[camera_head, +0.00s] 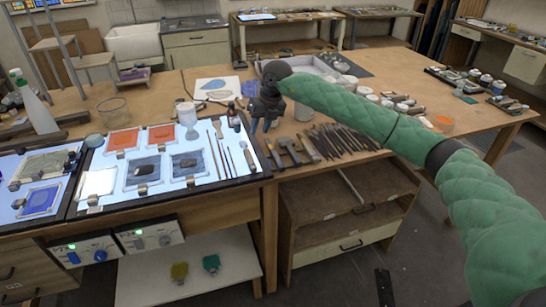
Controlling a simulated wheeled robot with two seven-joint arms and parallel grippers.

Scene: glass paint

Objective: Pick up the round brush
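My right gripper (262,126) hangs down at the end of the green padded arm, above the table near the right back corner of the light panel. Its dark fingers look apart, and I see nothing held between them. Several slim brushes (229,160) lie on the right part of the lit panel, to the left of and nearer than the gripper. A wider-headed brush (217,128) lies beside them. I cannot tell for sure which one is the round brush. My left gripper is not in view.
The light panel (112,211) also bears glass pieces, a jar (187,115) and small bottles. Hammers (290,150) and a row of dark tools (340,140) lie right of it. A spray bottle (34,105) and a glass beaker (113,110) stand at the left.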

